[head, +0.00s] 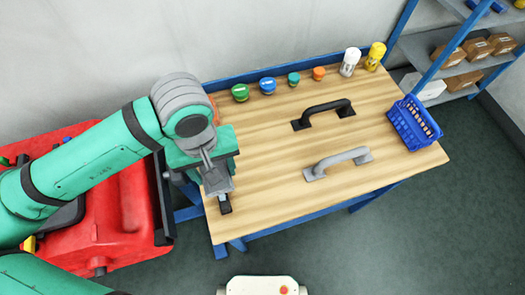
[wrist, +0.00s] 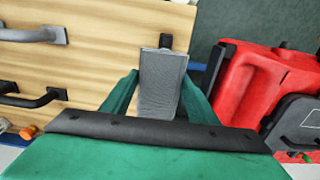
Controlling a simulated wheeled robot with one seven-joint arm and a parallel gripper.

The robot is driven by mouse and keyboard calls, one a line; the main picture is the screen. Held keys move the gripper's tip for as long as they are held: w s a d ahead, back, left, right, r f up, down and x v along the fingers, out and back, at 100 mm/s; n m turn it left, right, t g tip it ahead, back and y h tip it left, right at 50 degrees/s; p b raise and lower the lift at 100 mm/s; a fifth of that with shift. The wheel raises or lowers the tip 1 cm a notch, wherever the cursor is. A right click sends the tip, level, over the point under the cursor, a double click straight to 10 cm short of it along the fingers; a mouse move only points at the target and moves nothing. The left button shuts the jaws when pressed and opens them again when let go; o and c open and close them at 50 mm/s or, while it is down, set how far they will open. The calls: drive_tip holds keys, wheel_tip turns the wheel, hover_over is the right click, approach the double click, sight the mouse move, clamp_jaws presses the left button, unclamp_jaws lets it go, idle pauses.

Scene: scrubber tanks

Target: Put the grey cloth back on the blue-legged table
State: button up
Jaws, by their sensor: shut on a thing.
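My gripper (head: 213,168) is over the left end of the blue-legged table (head: 270,150), pointing down. It is shut on the grey cloth (head: 218,184), which hangs from the jaws as a flat folded piece. In the wrist view the cloth (wrist: 161,82) sits between the two green fingers, over the wooden top (wrist: 95,70) near its edge. I cannot tell whether the cloth touches the wood. A small black item (head: 225,205) shows just past the cloth's end, partly hidden by it.
A black handle (head: 325,112), a grey handle (head: 338,162), a blue basket (head: 414,122), a white bottle (head: 349,63), a yellow bottle (head: 375,56) and several coloured caps (head: 267,86) are on the table. A red machine (head: 120,210) stands close at left. The table's front middle is clear.

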drive_tip(key=w+d+f, duration=0.4)
drive_tip(key=w+d, duration=0.1)
drive_tip(key=d, duration=0.3)
hover_over(263, 167)
drive_tip(key=a, duration=0.1)
drive_tip(key=f, duration=0.4)
drive_tip(key=shift+s+f, duration=0.25)
drive_tip(key=shift+s, duration=0.1)
drive_tip(key=shift+w+d+f, duration=0.2)
drive_tip(key=shift+d+f, duration=0.15)
drive_tip(key=shift+f, duration=0.05)
wheel_tip(263, 167, down, 4)
drive_tip(key=shift+w+d+r, duration=0.15)
drive_tip(key=shift+r, duration=0.05)
drive_tip(key=shift+f, duration=0.1)
drive_tip(key=o, duration=1)
